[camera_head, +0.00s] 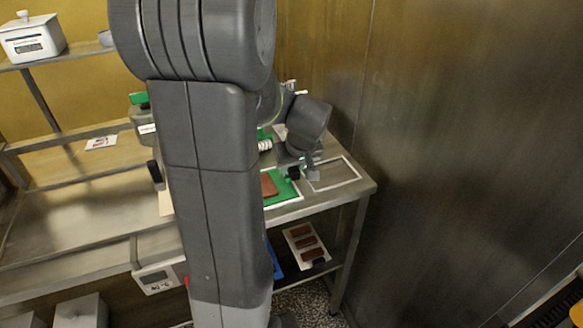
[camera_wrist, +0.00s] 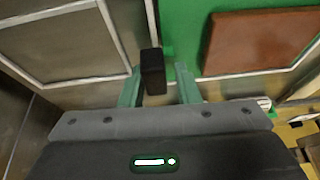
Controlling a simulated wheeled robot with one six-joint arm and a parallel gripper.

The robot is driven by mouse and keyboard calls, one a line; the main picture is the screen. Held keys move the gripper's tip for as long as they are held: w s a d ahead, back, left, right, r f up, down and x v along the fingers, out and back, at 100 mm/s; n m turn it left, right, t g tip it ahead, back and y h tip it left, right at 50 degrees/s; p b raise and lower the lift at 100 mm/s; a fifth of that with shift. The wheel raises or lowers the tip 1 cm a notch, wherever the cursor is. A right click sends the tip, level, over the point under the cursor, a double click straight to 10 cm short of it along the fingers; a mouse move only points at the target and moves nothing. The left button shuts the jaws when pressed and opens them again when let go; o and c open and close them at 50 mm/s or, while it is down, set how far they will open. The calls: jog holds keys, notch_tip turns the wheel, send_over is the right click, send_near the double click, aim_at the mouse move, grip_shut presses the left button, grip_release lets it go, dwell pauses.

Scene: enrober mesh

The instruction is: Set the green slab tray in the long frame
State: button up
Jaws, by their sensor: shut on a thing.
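The green slab tray (camera_head: 283,191) lies at the right part of the steel table, with a brown slab (camera_head: 269,184) on it. In the wrist view the green tray (camera_wrist: 185,25) and its slab (camera_wrist: 258,40) fill the upper right. My gripper (camera_head: 298,172) is at the tray's right edge; in the wrist view my gripper (camera_wrist: 159,88) is shut on the tray's upright black handle (camera_wrist: 153,72). A white-outlined rectangular frame (camera_head: 338,173) lies empty just right of the tray; its outline also shows in the wrist view (camera_wrist: 65,80). Whether the tray touches the table is unclear.
A lower shelf holds a white tray (camera_head: 292,235) with several brown bars. A metal wall (camera_head: 450,130) stands close to the table's right end. A white box (camera_head: 32,38) sits on a shelf at the upper left. My arm hides the table's middle.

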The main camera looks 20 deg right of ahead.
jog(key=o, duration=1)
jog(key=shift+o, duration=0.2)
jog(key=shift+r, duration=0.1)
jog(key=v, duration=1.3)
jog(key=shift+r+p, duration=0.3)
jog(key=shift+r, duration=0.05)
jog(key=shift+f, duration=0.1)
jog(key=x, duration=1.3)
jog(key=shift+f+b, duration=0.3)
jog(key=shift+f, duration=0.15)
jog(key=shift+r, duration=0.25)
jog(key=shift+s+r, duration=0.15)
